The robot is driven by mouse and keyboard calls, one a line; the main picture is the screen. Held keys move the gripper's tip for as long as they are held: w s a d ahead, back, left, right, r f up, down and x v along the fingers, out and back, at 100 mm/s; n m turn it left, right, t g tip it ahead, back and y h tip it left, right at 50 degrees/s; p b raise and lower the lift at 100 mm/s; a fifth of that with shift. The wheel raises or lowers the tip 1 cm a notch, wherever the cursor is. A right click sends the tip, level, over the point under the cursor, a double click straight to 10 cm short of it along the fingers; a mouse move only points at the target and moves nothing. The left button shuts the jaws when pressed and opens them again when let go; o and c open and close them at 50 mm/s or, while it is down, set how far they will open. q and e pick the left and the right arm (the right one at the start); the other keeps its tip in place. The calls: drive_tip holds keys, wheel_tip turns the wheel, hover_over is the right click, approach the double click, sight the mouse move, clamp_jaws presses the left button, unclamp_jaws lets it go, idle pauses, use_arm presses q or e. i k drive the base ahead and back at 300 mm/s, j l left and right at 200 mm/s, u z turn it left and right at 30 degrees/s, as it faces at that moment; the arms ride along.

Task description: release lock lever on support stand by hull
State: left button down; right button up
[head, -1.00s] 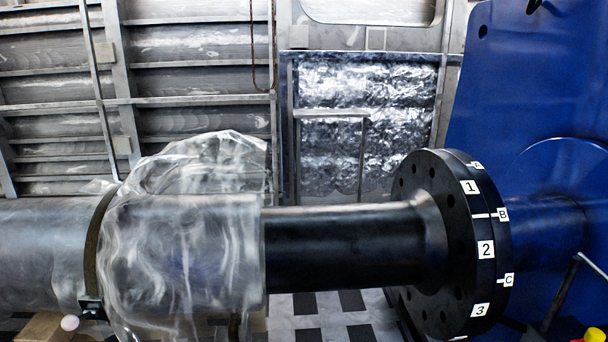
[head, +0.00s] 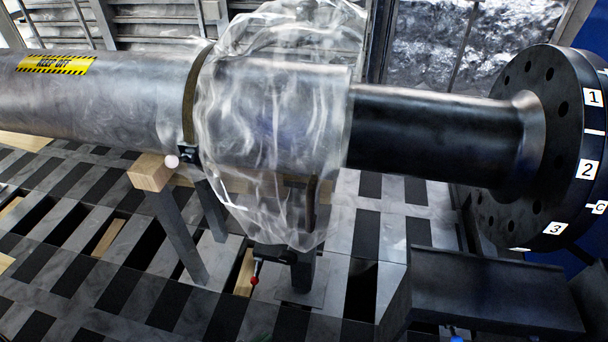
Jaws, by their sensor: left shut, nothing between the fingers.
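A small lever with a red knob (head: 254,279) hangs down from a dark support stand (head: 302,268) under the plastic-wrapped part of the shaft. The lever points down, slightly to the left. The top of the stand is partly hidden behind the clear plastic wrap (head: 270,130). The ribbed metal hull wall (head: 150,20) runs behind the shaft. A dark clamp (head: 188,155) with a white ball (head: 171,162) sits at the band on the shaft, above another grey post. I cannot make out either of my grippers in this view.
The grey shaft (head: 100,95) runs across to a black flange (head: 520,150) with numbered labels. A wooden block (head: 151,172) tops a slanted grey post (head: 178,235). A dark panel (head: 490,295) stands at the lower right. The checkered floor (head: 130,270) at lower left is mostly open.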

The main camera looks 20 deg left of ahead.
sight(253, 280)
drive_tip(key=u, duration=1.05)
